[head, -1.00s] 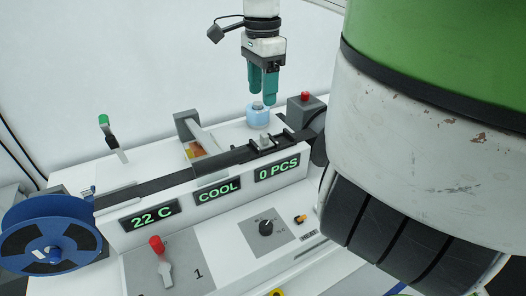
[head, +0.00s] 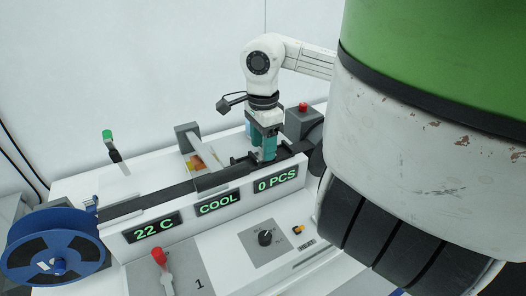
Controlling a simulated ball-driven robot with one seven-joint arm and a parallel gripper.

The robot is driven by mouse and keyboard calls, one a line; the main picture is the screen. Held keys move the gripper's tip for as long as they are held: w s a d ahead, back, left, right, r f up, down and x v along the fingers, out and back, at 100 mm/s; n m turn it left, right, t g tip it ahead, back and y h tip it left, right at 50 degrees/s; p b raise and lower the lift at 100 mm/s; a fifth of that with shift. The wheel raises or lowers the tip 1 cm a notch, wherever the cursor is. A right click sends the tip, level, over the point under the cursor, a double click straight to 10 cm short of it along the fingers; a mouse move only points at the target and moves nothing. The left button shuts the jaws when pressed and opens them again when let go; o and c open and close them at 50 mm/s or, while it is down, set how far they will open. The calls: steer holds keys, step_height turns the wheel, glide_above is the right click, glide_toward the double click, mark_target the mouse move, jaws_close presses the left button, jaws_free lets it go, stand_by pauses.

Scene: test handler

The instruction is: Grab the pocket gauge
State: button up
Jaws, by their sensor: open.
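My gripper (head: 264,156) points down with its teal fingers low over the right part of the dark track (head: 222,178). The fingers are open. The small grey block on the track, which I take to be the pocket gauge, showed here earlier and is now hidden by the fingers. I cannot tell whether they touch it or stand around it.
A light-blue bottle (head: 248,129) is mostly hidden behind my gripper. A grey box with a red button (head: 303,107) stands close on the right. A blue reel (head: 55,250), a green-tipped lever (head: 109,142) and a red-knobbed lever (head: 159,255) are at the left and front.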

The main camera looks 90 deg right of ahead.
steer(key=shift+f, duration=0.1)
steer(key=shift+c, duration=0.2)
jaws_close()
stand_by(0.5)
